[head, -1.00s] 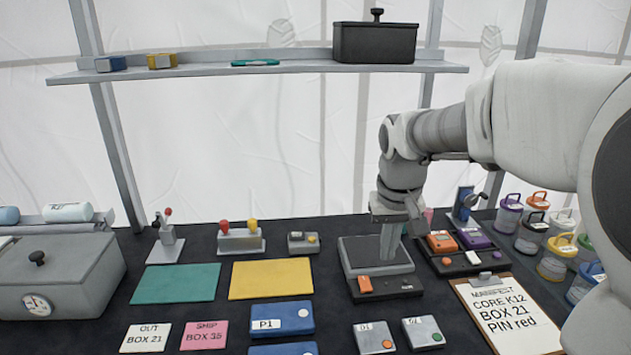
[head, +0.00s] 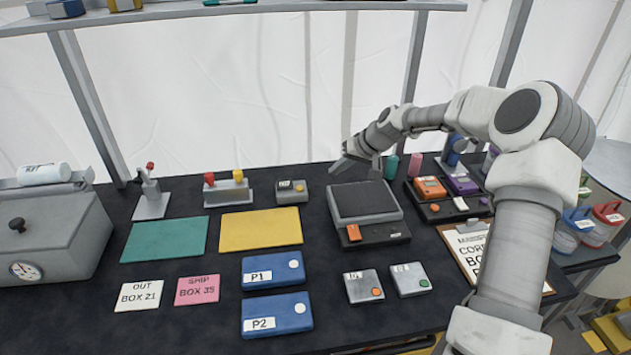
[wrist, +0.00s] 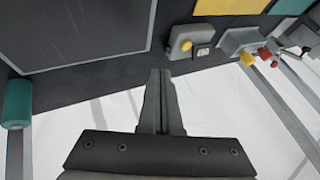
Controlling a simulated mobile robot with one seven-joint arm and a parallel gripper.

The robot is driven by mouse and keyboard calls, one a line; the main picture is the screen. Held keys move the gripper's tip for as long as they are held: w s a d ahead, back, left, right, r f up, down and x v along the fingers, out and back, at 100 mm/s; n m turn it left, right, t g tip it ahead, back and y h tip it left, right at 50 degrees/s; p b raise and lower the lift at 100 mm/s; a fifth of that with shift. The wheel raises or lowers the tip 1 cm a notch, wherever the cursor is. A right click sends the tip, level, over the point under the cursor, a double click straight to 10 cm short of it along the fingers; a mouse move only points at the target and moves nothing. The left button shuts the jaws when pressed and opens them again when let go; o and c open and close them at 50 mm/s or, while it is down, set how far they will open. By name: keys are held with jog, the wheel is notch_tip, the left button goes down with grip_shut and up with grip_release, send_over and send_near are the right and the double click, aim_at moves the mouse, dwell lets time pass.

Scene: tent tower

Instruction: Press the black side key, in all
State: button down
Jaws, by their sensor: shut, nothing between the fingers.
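I cannot pick out the black side key for certain. A small dark piece (head: 137,180) sits on the left side of the red-knobbed lever stand (head: 151,200); it also shows near the right edge of the wrist view (wrist: 306,50). My gripper (head: 340,168) is shut and empty, behind the dark-topped platform (head: 365,201). In the wrist view its fingertips (wrist: 160,74) are together, apart from the grey box (wrist: 192,42).
A two-lever stand (head: 229,192), with red and yellow knobs, stands left of the grey box. A teal cylinder (head: 391,166) and a pink cylinder (head: 415,165) stand right of my gripper. Green (head: 165,240) and yellow (head: 261,229) mats lie flat in front.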

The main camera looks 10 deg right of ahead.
aim_at(308, 188)
jog(key=x, duration=1)
jog(key=shift+a, duration=0.1)
